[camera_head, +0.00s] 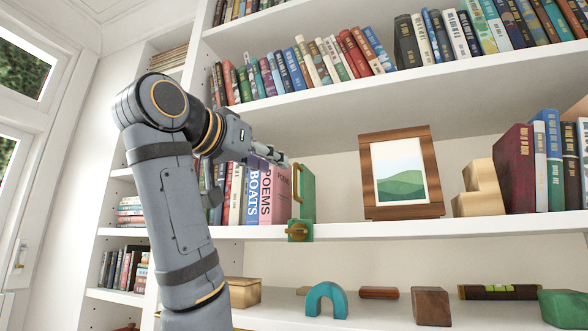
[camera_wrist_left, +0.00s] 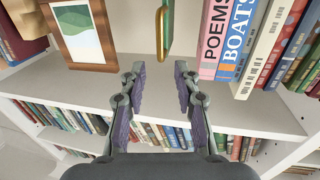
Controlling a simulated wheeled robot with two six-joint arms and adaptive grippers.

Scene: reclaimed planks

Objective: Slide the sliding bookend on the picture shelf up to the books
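In the left wrist view the bookend (camera_wrist_left: 168,24) is apart from the POEMS book (camera_wrist_left: 213,40), with a gap between. My left gripper (camera_head: 284,162) is in front of the bookend's upper part. Its fingers (camera_wrist_left: 160,72) are open and empty, with the brass handle (camera_wrist_left: 159,32) beyond the fingertips. My right gripper is not in view.
A wooden picture frame (camera_head: 401,173) stands right of the bookend, then a tan stepped block (camera_head: 480,191) and more books. Full book rows fill the shelf above. A teal arch (camera_head: 327,299) and wooden blocks lie on the shelf below.

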